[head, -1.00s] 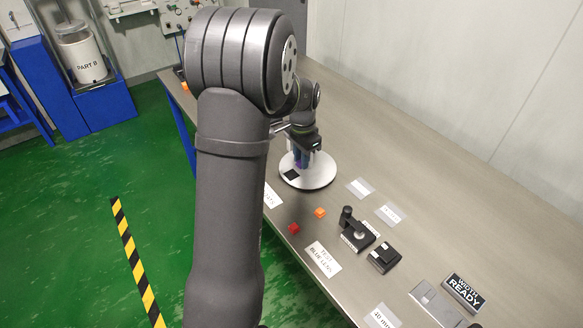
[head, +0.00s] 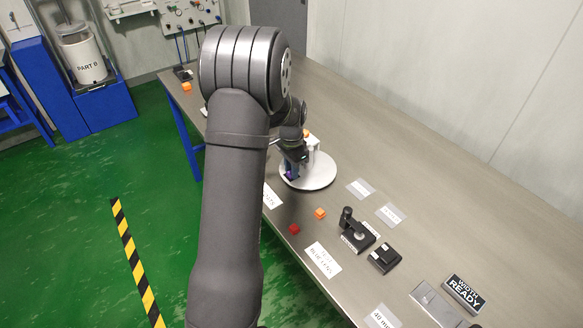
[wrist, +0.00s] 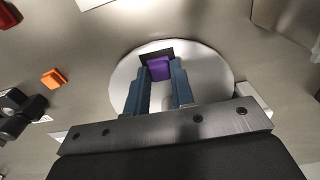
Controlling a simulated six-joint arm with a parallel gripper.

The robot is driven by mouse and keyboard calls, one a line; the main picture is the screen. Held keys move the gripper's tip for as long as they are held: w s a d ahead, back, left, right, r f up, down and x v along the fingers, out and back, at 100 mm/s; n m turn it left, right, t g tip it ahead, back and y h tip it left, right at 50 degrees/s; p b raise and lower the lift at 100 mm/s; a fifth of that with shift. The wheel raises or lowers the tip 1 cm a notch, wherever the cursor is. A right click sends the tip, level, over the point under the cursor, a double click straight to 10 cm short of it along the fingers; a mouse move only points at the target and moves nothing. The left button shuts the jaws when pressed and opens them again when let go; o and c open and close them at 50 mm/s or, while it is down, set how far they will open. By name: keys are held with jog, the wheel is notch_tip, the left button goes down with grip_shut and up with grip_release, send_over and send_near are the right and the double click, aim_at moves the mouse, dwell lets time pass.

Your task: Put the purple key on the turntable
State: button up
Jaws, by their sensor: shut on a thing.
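The turntable (head: 318,180) is a round white disc on the bench, partly hidden by my arm in the head view. It also shows in the wrist view (wrist: 212,75), with a black patch (wrist: 143,54) near its edge. My gripper (wrist: 160,76) is shut on the purple key (wrist: 159,68), which sits between the blue fingertips. In the wrist view the key overlaps the black patch. In the head view my gripper (head: 291,172) is low over the turntable's left side, with a bit of purple at its tips. I cannot tell whether the key touches the disc.
A white block with an orange top (head: 307,138) stands behind the turntable. An orange cube (head: 320,213), a red cube (head: 294,229) and a black fixture (head: 356,234) lie in front. The bench (head: 400,140) right of the turntable is clear.

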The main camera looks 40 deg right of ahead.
jog(key=o, duration=0.9)
jog(key=shift+f, duration=0.1)
jog(key=shift+o, duration=0.2)
notch_tip(320, 180, up, 12)
jog(key=shift+r, duration=0.25)
jog(key=shift+f, duration=0.15)
notch_tip(320, 180, down, 12)
jog(key=shift+f, duration=0.25)
jog(key=shift+r, duration=2.1)
jog(key=shift+f, duration=0.1)
